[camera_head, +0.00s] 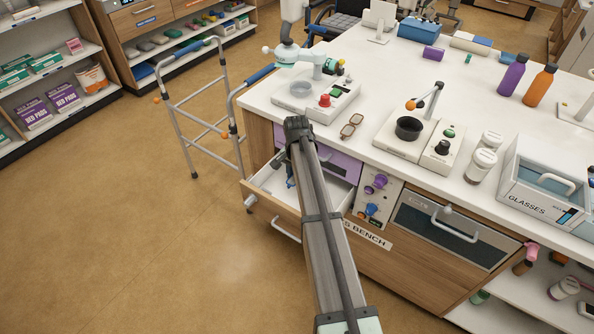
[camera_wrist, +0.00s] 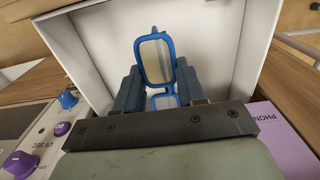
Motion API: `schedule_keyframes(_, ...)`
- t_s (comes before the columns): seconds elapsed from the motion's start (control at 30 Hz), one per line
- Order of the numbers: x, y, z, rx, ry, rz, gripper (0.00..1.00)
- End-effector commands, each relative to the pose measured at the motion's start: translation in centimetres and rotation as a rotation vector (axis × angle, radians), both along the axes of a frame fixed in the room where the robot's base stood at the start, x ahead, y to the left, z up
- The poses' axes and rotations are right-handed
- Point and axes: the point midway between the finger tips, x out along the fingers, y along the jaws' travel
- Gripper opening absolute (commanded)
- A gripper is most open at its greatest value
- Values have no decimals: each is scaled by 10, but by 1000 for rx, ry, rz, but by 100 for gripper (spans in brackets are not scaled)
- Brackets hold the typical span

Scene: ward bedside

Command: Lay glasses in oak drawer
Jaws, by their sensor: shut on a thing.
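The blue-framed glasses (camera_wrist: 157,62) are between the two dark fingers of my gripper (camera_wrist: 158,92), which is shut on them. One lens stands up beyond the fingers and the other shows lower down, partly hidden by the gripper's base. The wood-fronted drawer (camera_head: 263,206) is pulled open below the bench top. Its white interior (camera_wrist: 212,35) lies behind the glasses in the wrist view. The glasses appear over or within the drawer's opening; whether they touch its floor I cannot tell. In the head view my arm mostly hides the gripper and glasses.
A purple drawer (camera_head: 338,163) sits just above the open one. A knob panel (camera_head: 374,197) is to its right. Brown glasses (camera_head: 350,126) lie on the bench top. A white-and-blue box marked GLASSES (camera_head: 530,204) stands at the right. A walker (camera_head: 192,128) stands at left.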

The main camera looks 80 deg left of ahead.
Motion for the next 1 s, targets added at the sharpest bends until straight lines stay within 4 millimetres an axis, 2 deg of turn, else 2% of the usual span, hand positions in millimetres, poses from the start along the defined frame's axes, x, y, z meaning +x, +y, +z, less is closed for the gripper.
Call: schedule_keyframes(1.0,0,0,-82,-1,0,0,10)
